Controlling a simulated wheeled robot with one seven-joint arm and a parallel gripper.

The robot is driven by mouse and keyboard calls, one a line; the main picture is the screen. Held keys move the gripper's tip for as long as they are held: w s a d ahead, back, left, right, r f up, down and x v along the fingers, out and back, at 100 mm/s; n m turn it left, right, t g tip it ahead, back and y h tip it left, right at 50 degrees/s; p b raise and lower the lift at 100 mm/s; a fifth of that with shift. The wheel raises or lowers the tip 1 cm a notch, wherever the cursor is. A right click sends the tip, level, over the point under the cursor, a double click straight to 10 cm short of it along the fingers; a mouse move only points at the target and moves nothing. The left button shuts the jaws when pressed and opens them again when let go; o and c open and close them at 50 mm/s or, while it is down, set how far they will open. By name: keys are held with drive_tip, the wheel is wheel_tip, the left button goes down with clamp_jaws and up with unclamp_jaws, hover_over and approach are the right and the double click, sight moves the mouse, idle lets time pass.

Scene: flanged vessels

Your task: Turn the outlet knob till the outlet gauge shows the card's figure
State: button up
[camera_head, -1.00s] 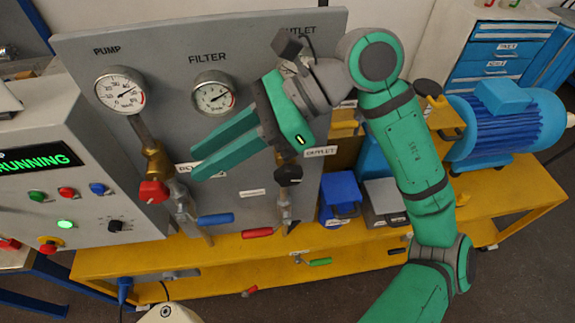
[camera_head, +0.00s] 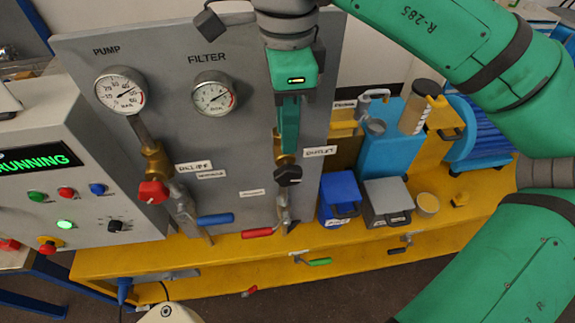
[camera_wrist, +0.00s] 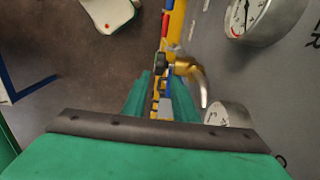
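The black outlet knob (camera_head: 288,175) sits on the outlet valve, beside the OUTLET label (camera_head: 320,151). My gripper (camera_head: 287,153) points down the panel with its fingertips just above the knob. In the wrist view its fingers (camera_wrist: 162,78) stand apart, and the dark knob (camera_wrist: 160,63) shows beyond their tips. I cannot tell whether they touch it. The outlet gauge is hidden behind my gripper in the head view. A gauge partly showing in the wrist view (camera_wrist: 229,118) may be it; its reading is unclear. Small white cards (camera_head: 252,193) on the panel are too small to read.
The pump gauge (camera_head: 120,91) and filter gauge (camera_head: 213,94) are on the grey panel. A red knob (camera_head: 152,192) and blue lever (camera_head: 215,219) are at left, a red lever (camera_head: 257,232) below. Blue (camera_head: 340,193) and grey (camera_head: 387,200) boxes stand right on the yellow bench (camera_head: 230,252).

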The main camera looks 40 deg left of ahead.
sight(287, 167)
wheel_tip(287, 167, down, 10)
drive_tip(key=shift+f, duration=0.25)
idle(0.4)
clamp_jaws()
